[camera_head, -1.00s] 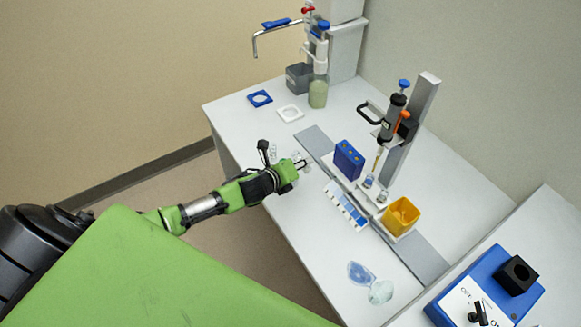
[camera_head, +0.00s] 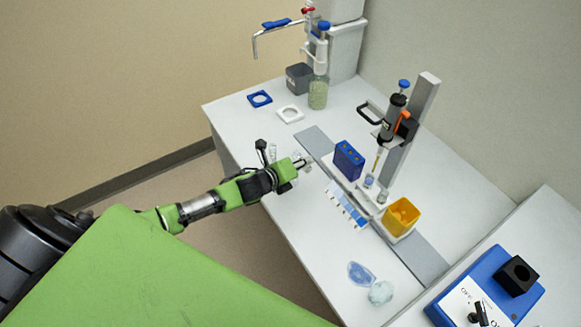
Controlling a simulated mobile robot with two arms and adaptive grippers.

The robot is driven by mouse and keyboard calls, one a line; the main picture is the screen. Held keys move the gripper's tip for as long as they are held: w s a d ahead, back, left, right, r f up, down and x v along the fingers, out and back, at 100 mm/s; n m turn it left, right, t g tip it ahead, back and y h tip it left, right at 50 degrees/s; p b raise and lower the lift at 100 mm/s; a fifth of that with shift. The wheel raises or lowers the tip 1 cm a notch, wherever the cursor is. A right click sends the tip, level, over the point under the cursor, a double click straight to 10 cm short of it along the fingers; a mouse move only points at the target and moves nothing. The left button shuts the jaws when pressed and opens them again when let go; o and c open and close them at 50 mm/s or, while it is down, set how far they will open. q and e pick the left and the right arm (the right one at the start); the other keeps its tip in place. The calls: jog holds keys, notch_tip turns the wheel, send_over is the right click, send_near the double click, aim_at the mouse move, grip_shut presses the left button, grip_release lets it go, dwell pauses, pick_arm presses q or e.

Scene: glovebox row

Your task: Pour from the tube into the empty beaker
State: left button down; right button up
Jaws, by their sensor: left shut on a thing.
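My left gripper (camera_head: 298,162) is over the near left edge of the white bench. It is shut on a small clear thing that looks like the tube (camera_head: 306,161); the tube is tiny here, and I cannot tell its contents or exact tilt. A small clear glass vessel (camera_head: 272,152), possibly the beaker, shows just behind the gripper, partly hidden by the gripper and its dark parts. I cannot tell whether the two touch. My right gripper is not in view.
A blue rack (camera_head: 348,160), small vials (camera_head: 369,181) and a yellow bin (camera_head: 402,216) stand right of the gripper. A pipette stand (camera_head: 411,130) rises behind them. A dispenser bottle (camera_head: 318,93) is at the back.

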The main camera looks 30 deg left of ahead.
pick_arm(q)
jog(key=shift+r+n+h, duration=0.25)
jog(key=shift+n+h, duration=0.05)
jog(key=shift+h, duration=0.1)
dwell(1.2)
jog(key=shift+d+f+n+h+b, duration=0.15)
jog(key=shift+f+n+h+b, duration=0.25)
jog(key=shift+b, duration=0.6)
dwell(1.2)
jog(key=shift+f+n+h+b, duration=0.45)
jog(key=shift+n+h+b, duration=0.15)
jog(key=shift+b, duration=0.8)
dwell(1.7)
jog(key=shift+r, duration=0.15)
dwell(0.9)
